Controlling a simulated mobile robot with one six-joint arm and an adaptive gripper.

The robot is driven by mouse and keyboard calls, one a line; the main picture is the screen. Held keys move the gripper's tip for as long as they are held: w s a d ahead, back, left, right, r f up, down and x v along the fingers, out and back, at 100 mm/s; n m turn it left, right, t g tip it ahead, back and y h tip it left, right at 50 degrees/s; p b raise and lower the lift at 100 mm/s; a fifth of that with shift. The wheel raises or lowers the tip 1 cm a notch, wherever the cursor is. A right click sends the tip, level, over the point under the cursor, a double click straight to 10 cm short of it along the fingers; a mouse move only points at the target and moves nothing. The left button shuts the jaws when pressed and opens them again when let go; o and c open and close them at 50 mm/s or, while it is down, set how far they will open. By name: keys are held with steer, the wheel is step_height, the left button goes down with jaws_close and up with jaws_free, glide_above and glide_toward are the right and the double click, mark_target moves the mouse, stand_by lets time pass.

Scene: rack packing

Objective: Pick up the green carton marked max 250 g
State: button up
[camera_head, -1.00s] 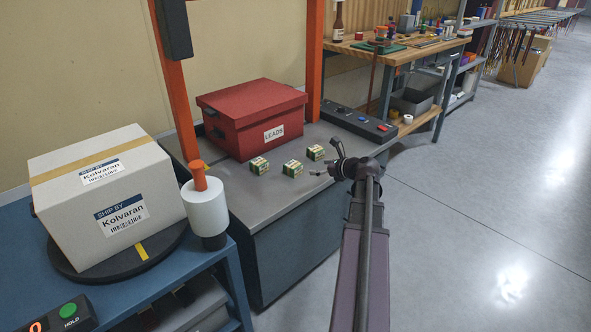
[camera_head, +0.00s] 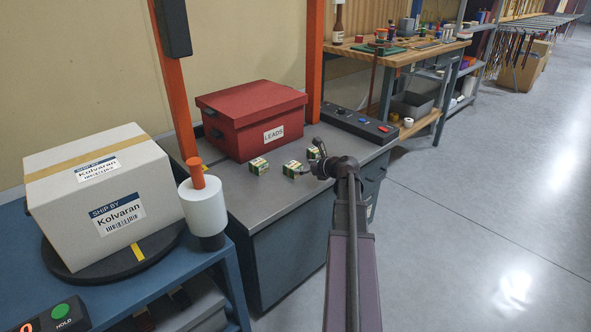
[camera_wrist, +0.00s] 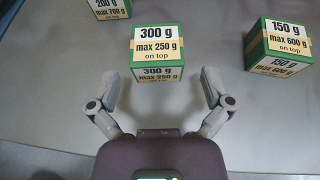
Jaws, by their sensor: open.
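The green carton marked max 250 g (camera_wrist: 158,44) sits at the top middle of the wrist view, with 300 g printed above that mark. In the head view it is the middle carton (camera_head: 293,168) on the grey bench top. My gripper (camera_wrist: 157,78) is open. Its fingertips stand apart on either side of the carton's near face, with a gap on each side and no visible contact. In the head view my gripper (camera_head: 309,172) is just right of this carton and hides part of its right side.
A carton marked max 700 g (camera_wrist: 108,6) is farther off at upper left. One marked max 600 g (camera_wrist: 279,45) is to the right. A red LEADS box (camera_head: 250,120) stands behind them. A control strip (camera_head: 360,124) runs along the back right. The front of the bench is clear.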

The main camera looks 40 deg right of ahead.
mark_target(296, 166)
steer(key=shift+b+x, duration=1)
steer(key=shift+x, duration=1.65)
steer(key=shift+a, duration=0.15)
steer(key=shift+s, duration=0.1)
steer(key=c, duration=1.2)
steer(key=shift+r, duration=0.2)
step_height(296, 166, up, 4)
steer(key=p, duration=0.4)
steer(key=shift+f, duration=0.15)
steer(key=s, duration=0.5)
steer(key=s+d, duration=0.1)
steer(key=s, duration=0.4)
steer(key=s+r+p, duration=0.1)
steer(key=s, duration=0.5)
steer(key=shift+d, duration=0.3)
